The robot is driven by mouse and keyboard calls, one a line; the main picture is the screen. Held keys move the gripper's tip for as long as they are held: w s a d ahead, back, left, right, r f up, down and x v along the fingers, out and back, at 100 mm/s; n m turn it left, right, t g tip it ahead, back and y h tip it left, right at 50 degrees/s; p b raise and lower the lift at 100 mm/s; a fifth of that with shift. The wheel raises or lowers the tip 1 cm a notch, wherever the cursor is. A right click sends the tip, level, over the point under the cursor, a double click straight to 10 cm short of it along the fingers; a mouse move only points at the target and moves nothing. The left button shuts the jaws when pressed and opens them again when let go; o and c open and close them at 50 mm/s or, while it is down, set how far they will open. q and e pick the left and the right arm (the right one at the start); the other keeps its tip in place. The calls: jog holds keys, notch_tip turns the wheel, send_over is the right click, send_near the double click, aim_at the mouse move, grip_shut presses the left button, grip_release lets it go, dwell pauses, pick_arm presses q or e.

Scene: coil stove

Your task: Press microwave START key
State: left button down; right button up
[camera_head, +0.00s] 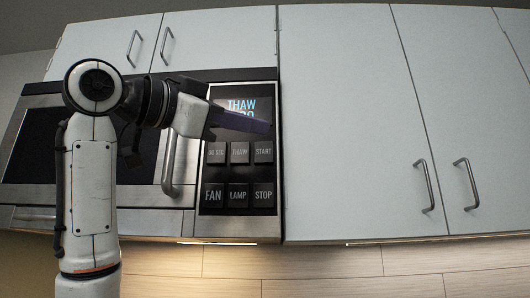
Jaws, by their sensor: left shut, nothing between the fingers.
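The microwave (187,222) is mounted under the upper cabinets, with its black control panel on its right side. The START key (263,152) is at the right end of the upper key row and is uncovered. My left gripper (262,125) is shut and empty. In the picture its fingertips lie just above the START key, across the lower part of the display (237,104). The display reads THAW, with its second line partly hidden by the fingers. I cannot tell whether the fingertips touch the panel. My right gripper is out of view.
The THAW key (239,153) is left of START. The FAN (213,196), LAMP (238,196) and STOP (263,195) keys lie below. A vertical door handle (176,188) stands out left of the panel. Closed white cabinets (345,120) fill the right.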

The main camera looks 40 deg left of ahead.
aim_at(256, 146)
pick_arm(q)
jog(key=w+a, duration=0.1)
jog(key=w, duration=0.1)
jog(key=w+a+p, duration=0.1)
jog(key=w, duration=0.1)
jog(key=w+a+p, duration=0.1)
jog(key=w+a, duration=0.1)
jog(key=w, duration=0.1)
jog(key=shift+r, duration=0.1)
jog(key=shift+w+a, duration=0.25)
jog(key=shift+w, duration=0.05)
dwell(1.4)
dwell(0.4)
jog(key=shift+w+a, duration=0.25)
jog(key=shift+w, duration=0.1)
